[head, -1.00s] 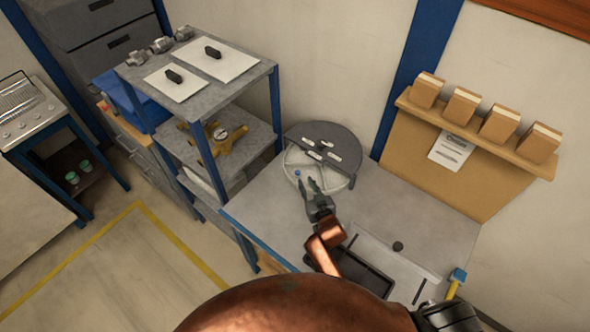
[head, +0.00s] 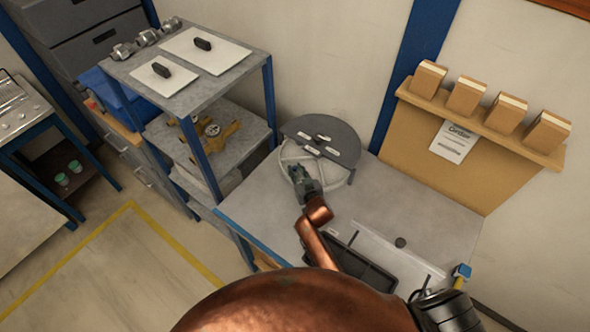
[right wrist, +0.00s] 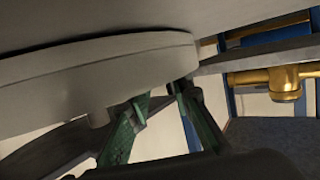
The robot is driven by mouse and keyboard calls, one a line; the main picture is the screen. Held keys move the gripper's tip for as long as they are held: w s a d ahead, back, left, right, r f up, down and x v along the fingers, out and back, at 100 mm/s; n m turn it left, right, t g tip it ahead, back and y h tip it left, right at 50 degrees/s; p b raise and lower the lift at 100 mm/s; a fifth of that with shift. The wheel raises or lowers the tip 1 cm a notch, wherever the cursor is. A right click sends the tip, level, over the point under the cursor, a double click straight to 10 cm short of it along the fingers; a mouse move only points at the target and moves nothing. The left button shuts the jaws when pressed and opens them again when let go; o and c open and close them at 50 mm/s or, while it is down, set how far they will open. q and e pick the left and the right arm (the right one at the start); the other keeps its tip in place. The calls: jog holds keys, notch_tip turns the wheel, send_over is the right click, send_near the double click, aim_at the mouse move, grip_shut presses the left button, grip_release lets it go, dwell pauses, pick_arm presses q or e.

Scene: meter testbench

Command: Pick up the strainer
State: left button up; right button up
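I cannot clearly make out the strainer. A round grey tray (head: 338,176) with compartments and a dark half cover (head: 332,138) stands on the bench. My right gripper (head: 297,175) is over its open left side. In the right wrist view the two green fingers of my right gripper (right wrist: 160,125) are apart, close to the thick rim of the round tray (right wrist: 90,70), with nothing visible held between them. The small blue piece seen earlier in the tray is hidden or blends with the fingertips. My left gripper is not in view.
A shelf unit (head: 268,95) stands left of the bench, with a brass valve (head: 212,130) on its middle shelf. A black tray (head: 360,268) lies at the bench front. Boxes (head: 465,95) stand on a wall ledge. The bench right of the round tray is mostly clear.

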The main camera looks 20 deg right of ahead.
jog(key=shift+w+f, duration=0.1)
jog(key=shift+w, duration=0.1)
jog(key=shift+c, duration=0.6)
jog(key=c, duration=0.3)
